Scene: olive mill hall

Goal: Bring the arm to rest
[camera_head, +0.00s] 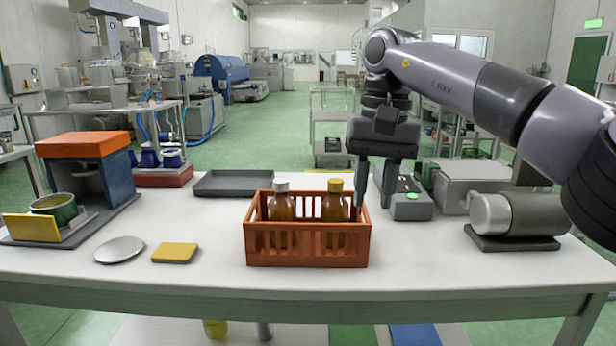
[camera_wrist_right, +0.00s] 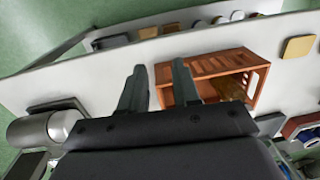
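My right gripper (camera_head: 375,203) comes in from the right and points down at the right end of the orange crate (camera_head: 308,258). Two amber bottles stand in the crate, one with a grey cap (camera_head: 281,187) and one with a yellow cap (camera_head: 335,185). My left gripper is out of view.
The white table (camera_head: 215,225) holds a dark tray (camera_head: 233,183), a yellow block (camera_head: 175,252), a round plate (camera_head: 119,249), and an orange-topped machine (camera_head: 83,144) at left. Right of the gripper are a grey box with a green button (camera_head: 410,207) and a metal cylinder device (camera_head: 515,216).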

